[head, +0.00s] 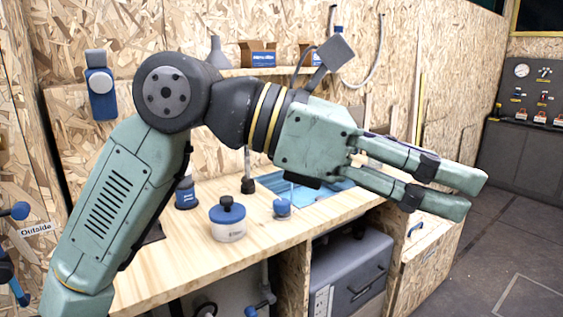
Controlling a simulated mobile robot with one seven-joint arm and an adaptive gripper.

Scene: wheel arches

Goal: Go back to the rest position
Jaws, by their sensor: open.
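My gripper (476,194) is in the head view at the right of centre, at the end of my green and black arm. Its two fingers point to the right and slightly down, with a gap between them, and nothing is held. It is raised in front of the wooden counter (165,276), and its fingertips reach out past the counter's right end in the picture, with the floor behind them. My arm rises from the lower left, bends at a black joint and hides part of the counter and the wall.
A white jar with a dark lid (228,220), a small blue-lidded pot (282,208) and a dark blue container (187,194) stand on the counter. A blue sink (318,193) is behind. A grey case (355,285) sits underneath. Open floor (510,240) lies at the right.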

